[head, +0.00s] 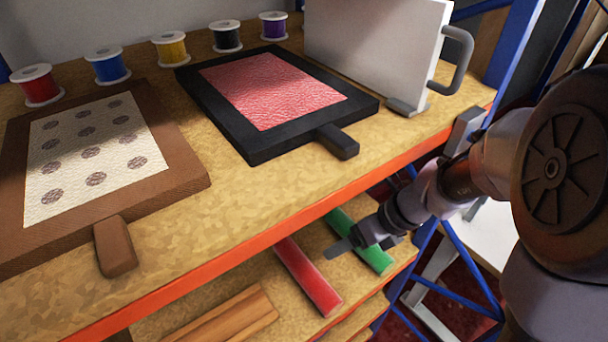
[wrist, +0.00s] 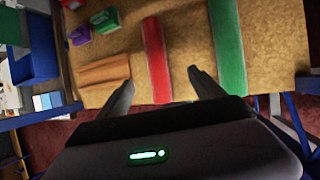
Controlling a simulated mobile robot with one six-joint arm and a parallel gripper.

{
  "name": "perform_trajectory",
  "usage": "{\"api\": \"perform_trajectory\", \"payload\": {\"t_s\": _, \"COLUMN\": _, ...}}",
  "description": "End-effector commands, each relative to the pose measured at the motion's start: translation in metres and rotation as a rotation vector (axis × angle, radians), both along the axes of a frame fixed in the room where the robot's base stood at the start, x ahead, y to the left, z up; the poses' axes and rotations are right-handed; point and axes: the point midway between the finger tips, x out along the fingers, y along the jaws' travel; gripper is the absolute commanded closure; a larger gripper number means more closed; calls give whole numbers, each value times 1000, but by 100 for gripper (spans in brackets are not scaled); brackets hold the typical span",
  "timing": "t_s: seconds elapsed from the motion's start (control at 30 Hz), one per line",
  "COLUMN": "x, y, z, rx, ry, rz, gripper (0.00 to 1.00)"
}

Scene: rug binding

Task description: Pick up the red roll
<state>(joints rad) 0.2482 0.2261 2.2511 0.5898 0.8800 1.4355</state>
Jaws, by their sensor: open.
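The red roll (head: 308,276) lies on the lower shelf, below the orange front edge of the upper shelf. In the wrist view the red roll (wrist: 156,60) runs lengthwise away from me, and its near end shows between the fingers. My gripper (head: 362,248) is beside the red roll, near the green roll, in the head view. In the wrist view my gripper (wrist: 160,85) is open and empty, with its two fingers spread on either side of the roll's line. I cannot tell how far above the roll the fingertips are.
A green roll (head: 358,240) lies right of the red one. Brown wooden pieces (head: 222,318) lie to its left. The upper shelf's orange edge (head: 250,240) overhangs. Green (wrist: 104,20) and purple (wrist: 80,36) items and a blue bin (wrist: 35,64) are at the left of the wrist view.

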Motion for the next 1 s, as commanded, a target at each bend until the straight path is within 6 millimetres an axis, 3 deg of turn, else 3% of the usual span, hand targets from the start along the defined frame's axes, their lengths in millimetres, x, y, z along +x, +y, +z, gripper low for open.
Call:
{"api": "perform_trajectory", "payload": {"t_s": 0.13, "x": 5, "y": 9, "z": -27, "rx": 12, "ry": 22, "rz": -32, "gripper": 23}}
{"api": "perform_trajectory", "payload": {"t_s": 0.4, "x": 19, "y": 47, "z": -96, "rx": 10, "ry": 20, "rz": -26, "gripper": 23}}
{"api": "perform_trajectory", "payload": {"t_s": 0.67, "x": 23, "y": 61, "z": -118, "rx": 10, "ry": 17, "rz": -27, "gripper": 23}}
{"api": "perform_trajectory", "payload": {"t_s": 0.87, "x": 24, "y": 81, "z": -153, "rx": 9, "ry": 17, "rz": -26, "gripper": 23}}
{"api": "perform_trajectory", "payload": {"t_s": 1.0, "x": 26, "y": 85, "z": -154, "rx": 9, "ry": 17, "rz": -27, "gripper": 23}}
